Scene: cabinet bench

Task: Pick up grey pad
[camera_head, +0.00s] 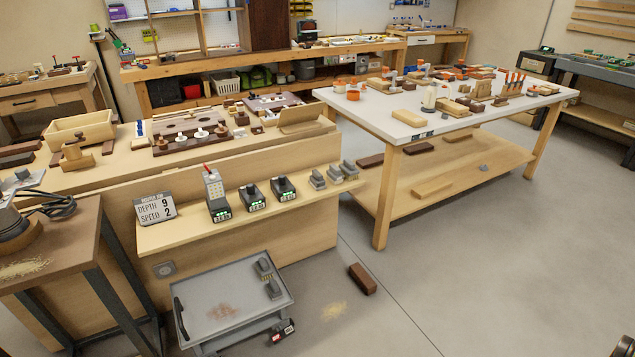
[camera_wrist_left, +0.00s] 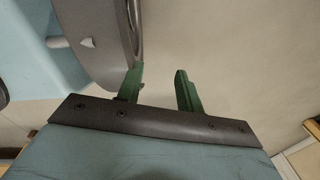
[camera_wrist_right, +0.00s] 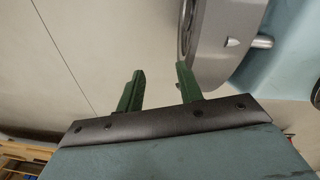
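Three small grey pad-like blocks sit at the right end of the low wooden shelf in the head view: a left one (camera_head: 317,180), a middle one (camera_head: 335,174) and a right one (camera_head: 349,168). Two more grey pieces, a back one (camera_head: 264,267) and a front one (camera_head: 273,289), lie on the grey cart (camera_head: 205,290). I cannot tell which is the grey pad. My left gripper (camera_wrist_left: 159,82) shows its green fingers apart, with nothing between them. My right gripper (camera_wrist_right: 160,80) is also open and empty. Neither gripper shows in the head view.
The shelf (camera_head: 185,232) also holds a depth-and-speed sign (camera_head: 155,208), a tall grey device (camera_head: 216,194) and two black chargers, left (camera_head: 251,198) and right (camera_head: 283,189). A brown block (camera_head: 362,279) lies on the floor. A white-topped table (camera_head: 400,128) stands to the right.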

